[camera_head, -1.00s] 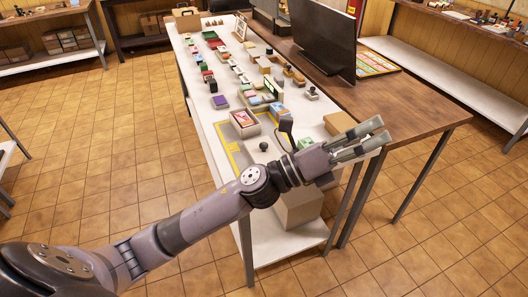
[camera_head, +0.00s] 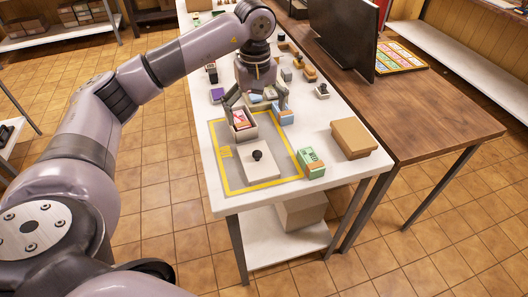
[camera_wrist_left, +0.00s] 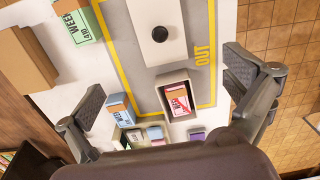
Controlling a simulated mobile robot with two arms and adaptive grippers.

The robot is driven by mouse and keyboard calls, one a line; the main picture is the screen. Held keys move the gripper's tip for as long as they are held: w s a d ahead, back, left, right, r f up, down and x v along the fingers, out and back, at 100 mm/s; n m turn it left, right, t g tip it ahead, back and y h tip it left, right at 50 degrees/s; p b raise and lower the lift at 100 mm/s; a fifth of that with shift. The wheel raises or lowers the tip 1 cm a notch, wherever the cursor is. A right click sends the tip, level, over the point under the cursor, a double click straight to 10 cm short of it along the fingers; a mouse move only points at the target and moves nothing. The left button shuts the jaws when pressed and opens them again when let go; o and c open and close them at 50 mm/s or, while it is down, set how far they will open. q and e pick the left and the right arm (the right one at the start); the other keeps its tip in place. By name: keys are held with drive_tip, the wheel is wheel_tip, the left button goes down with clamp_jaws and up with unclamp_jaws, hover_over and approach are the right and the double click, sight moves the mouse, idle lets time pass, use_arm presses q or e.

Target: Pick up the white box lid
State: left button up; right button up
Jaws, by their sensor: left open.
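The white box lid (camera_head: 262,170) lies flat on the grey, yellow-edged mat (camera_head: 220,160) near the table's front end, with a round black knob on top. The lid also shows in the left wrist view (camera_wrist_left: 143,48), at the top middle. Behind it stands the open white box (camera_head: 241,134) with pink-red and white contents. My left gripper (camera_head: 256,104) points down above the box, farther back than the lid. In the left wrist view its jaws (camera_wrist_left: 168,92) are wide apart and empty, with the open box between them below. My right gripper is not in view.
A green-and-white packet (camera_head: 311,164) and a brown cardboard box (camera_head: 352,138) sit right of the mat. Blue packs (camera_head: 283,115) stand close to the gripper's right. A dark monitor (camera_head: 345,38) stands on the adjoining wooden table. The mat's front edge is clear.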

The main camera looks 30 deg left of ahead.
sight(257, 153)
use_arm(q)
drive_tip(key=f, duration=0.2)
drive_tip(key=f+p, duration=0.1)
drive_tip(key=f, duration=0.1)
drive_tip(key=s+f+p, duration=0.1)
drive_tip(key=f, duration=0.2)
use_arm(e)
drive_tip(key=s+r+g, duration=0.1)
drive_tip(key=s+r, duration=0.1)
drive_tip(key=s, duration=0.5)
use_arm(q)
wheel_tip(257, 153, down, 4)
drive_tip(key=shift+w+r+p, duration=0.1)
drive_tip(key=shift+p, duration=0.45)
drive_tip(key=shift+d+f+p, duration=0.1)
drive_tip(key=shift+f+p, duration=0.2)
wheel_tip(257, 153, down, 4)
drive_tip(key=shift+w+r+p, duration=0.15)
drive_tip(key=shift+p, duration=0.75)
drive_tip(key=shift+f, duration=0.45)
drive_tip(key=c, duration=1.2)
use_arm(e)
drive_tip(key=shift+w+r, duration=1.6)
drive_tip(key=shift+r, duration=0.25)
